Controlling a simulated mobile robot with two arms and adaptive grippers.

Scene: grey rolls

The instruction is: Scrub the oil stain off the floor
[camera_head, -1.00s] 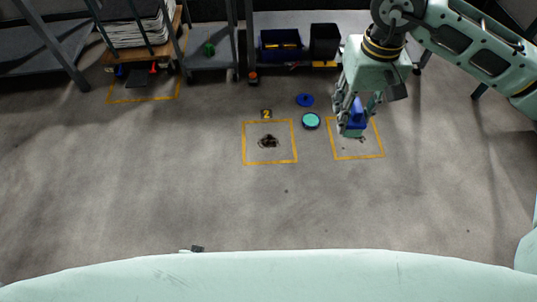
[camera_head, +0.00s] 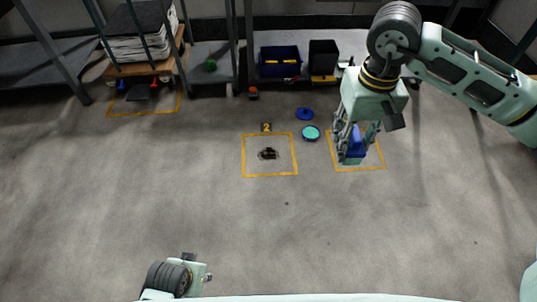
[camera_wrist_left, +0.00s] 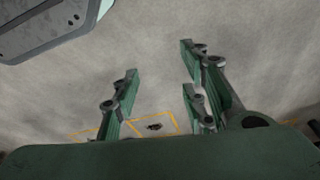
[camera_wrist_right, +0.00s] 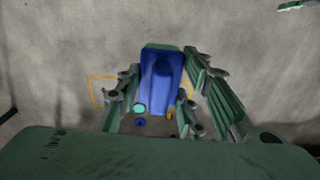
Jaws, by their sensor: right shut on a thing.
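A dark oil stain (camera_head: 269,154) lies on the floor inside the yellow square marked 2; it also shows in the left wrist view (camera_wrist_left: 154,127). My right gripper (camera_head: 356,140) is shut on a blue scrubber (camera_head: 355,147), above the yellow square right of the stain. The blue scrubber fills the space between the fingers in the right wrist view (camera_wrist_right: 162,75). My left gripper shows open and empty in the left wrist view (camera_wrist_left: 165,95). In the head view only part of my left arm shows at the bottom left, and its fingertips cannot be made out.
Shelves with a blue bin (camera_head: 280,61) and a black bin (camera_head: 323,58) stand at the back. The floor in front is clear.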

